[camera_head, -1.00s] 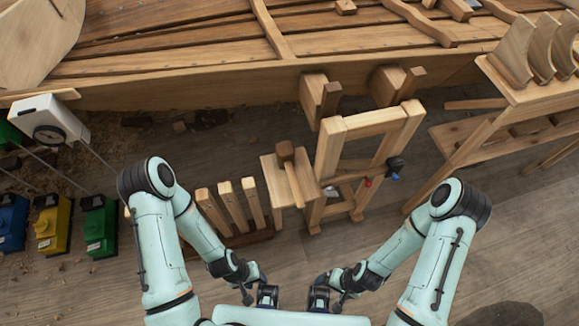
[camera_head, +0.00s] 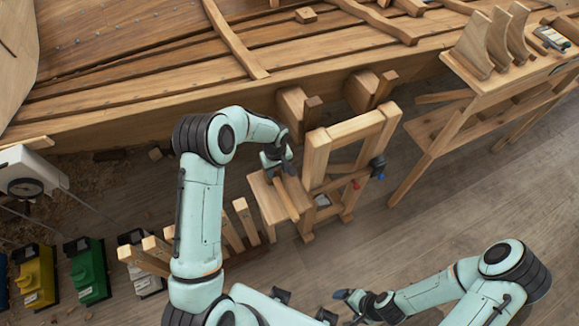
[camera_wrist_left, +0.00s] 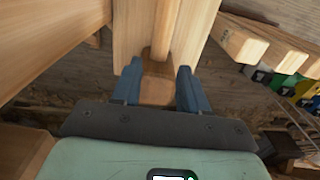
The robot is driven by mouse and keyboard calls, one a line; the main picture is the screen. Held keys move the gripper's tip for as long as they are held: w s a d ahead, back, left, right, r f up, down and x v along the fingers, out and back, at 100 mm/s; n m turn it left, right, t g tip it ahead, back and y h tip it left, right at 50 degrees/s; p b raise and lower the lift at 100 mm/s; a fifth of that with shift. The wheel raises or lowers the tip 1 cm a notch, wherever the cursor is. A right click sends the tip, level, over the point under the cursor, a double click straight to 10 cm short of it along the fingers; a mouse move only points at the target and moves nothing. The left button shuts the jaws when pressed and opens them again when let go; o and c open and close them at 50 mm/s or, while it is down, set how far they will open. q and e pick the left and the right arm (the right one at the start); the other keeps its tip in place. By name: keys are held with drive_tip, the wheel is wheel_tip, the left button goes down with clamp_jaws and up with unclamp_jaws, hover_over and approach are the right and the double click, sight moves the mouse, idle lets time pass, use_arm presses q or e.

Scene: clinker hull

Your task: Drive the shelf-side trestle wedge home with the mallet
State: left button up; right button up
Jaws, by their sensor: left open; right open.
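The wooden mallet (camera_head: 290,199) lies on a small wooden stand (camera_head: 268,203), its handle pointing toward me. My left gripper (camera_head: 279,167) is open at the mallet's head end. In the left wrist view its blue fingers (camera_wrist_left: 157,90) stand on either side of the brown mallet head (camera_wrist_left: 157,92), and the handle (camera_wrist_left: 163,30) runs away along the stand; I cannot tell whether they touch. The shelf-side trestle wedge (camera_head: 385,85) shows as a darker block at the right trestle (camera_head: 361,91) under the hull. My right gripper (camera_head: 342,296) is open and empty, low in front of me.
A wooden frame (camera_head: 318,160) with red and blue knobs stands just right of the stand. Several upright wooden pieces (camera_head: 245,222) stand left of it. The shelf bench (camera_head: 480,85) is at right. Another wedge (camera_head: 312,105) is at the left trestle.

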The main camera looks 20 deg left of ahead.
sight(278, 182)
use_arm(q)
wheel_tip(278, 182, down, 8)
drive_tip(key=b, duration=0.3)
drive_tip(key=shift+r, duration=0.1)
drive_tip(key=shift+s+f+b, duration=0.1)
drive_tip(key=shift+f+b, duration=0.35)
drive_tip(key=shift+b, duration=0.1)
drive_tip(key=shift+f, duration=0.1)
use_arm(e)
drive_tip(key=s+f, duration=0.3)
drive_tip(key=f, duration=0.2)
drive_tip(key=shift+f, duration=0.15)
use_arm(q)
clamp_jaws()
drive_tip(key=shift+s+f, duration=0.2)
idle(0.5)
drive_tip(key=shift+r, duration=0.15)
